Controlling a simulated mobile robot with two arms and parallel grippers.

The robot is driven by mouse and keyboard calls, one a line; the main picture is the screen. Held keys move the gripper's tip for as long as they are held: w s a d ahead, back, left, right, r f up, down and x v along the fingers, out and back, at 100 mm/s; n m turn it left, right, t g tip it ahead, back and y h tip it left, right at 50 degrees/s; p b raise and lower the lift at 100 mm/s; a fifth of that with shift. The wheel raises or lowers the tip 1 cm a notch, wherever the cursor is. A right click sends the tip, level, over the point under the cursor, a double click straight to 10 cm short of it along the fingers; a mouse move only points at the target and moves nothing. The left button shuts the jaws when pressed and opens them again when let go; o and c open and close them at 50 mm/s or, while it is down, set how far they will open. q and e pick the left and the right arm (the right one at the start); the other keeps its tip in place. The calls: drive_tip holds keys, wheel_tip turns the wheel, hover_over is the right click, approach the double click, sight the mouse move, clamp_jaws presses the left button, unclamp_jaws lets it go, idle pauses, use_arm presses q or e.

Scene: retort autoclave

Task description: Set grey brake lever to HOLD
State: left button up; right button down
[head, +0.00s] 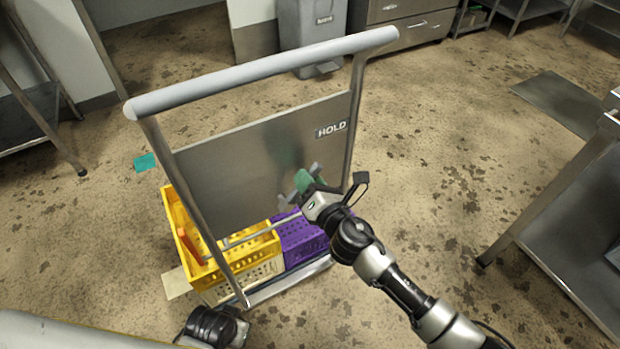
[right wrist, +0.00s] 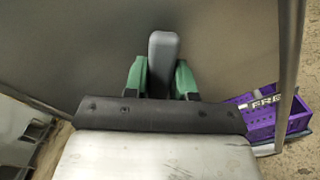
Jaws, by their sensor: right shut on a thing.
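The grey brake lever (right wrist: 163,62) stands upright between the green fingers of my right gripper (right wrist: 161,80) in the right wrist view. The gripper is shut on it near its upper part. In the head view my right gripper (head: 303,181) is at the right part of the cart's grey panel (head: 250,150), below the HOLD label (head: 331,129). The lever is mostly hidden there by the fingers. A black-and-silver part of mine shows at the bottom left, but no left gripper is visible.
The cart's grey push handle (head: 265,72) spans above the panel. A yellow crate (head: 245,255) and a purple crate (head: 298,238) sit on the cart. An orange handle (head: 191,243) is at left. A steel table (head: 575,225) stands right; floor between is clear.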

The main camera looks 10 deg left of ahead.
idle(0.3)
drive_tip(key=c, duration=0.9)
unclamp_jaws()
use_arm(q)
drive_tip(key=shift+s+f+p, duration=0.2)
drive_tip(key=shift+f+p, duration=0.15)
drive_tip(key=shift+f, duration=0.7)
use_arm(e)
drive_tip(key=v, duration=1)
drive_tip(key=shift+s+d, duration=0.2)
drive_tip(key=shift+s, duration=0.15)
use_arm(q)
drive_tip(key=shift+s, duration=0.1)
